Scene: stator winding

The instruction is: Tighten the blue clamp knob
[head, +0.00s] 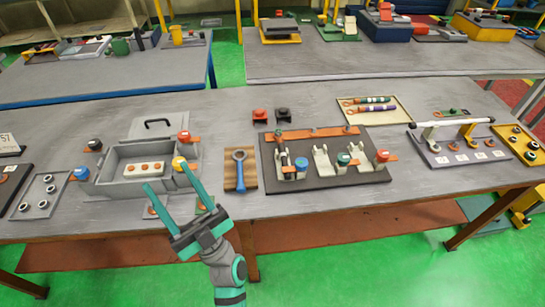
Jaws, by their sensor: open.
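Two blue knobs show. One blue knob (81,174) is at the left front corner of the open grey box (112,178). Another blue knob (301,164) stands on the black board (330,193), beside a dark upright piece at the board's left end. I cannot tell which of them is the clamp knob. My gripper (172,178) is open, its teal fingers apart and pointing toward the back of the table. It appears in front of the box's right front corner, near the yellow knob (179,163).
A blue-handled ring wrench (240,172) lies on a wooden block between box and board. Green (343,159) and red (382,155) knobs share the board. A rack with a white bar (455,129) stands at right. Bare tabletop lies along the back left.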

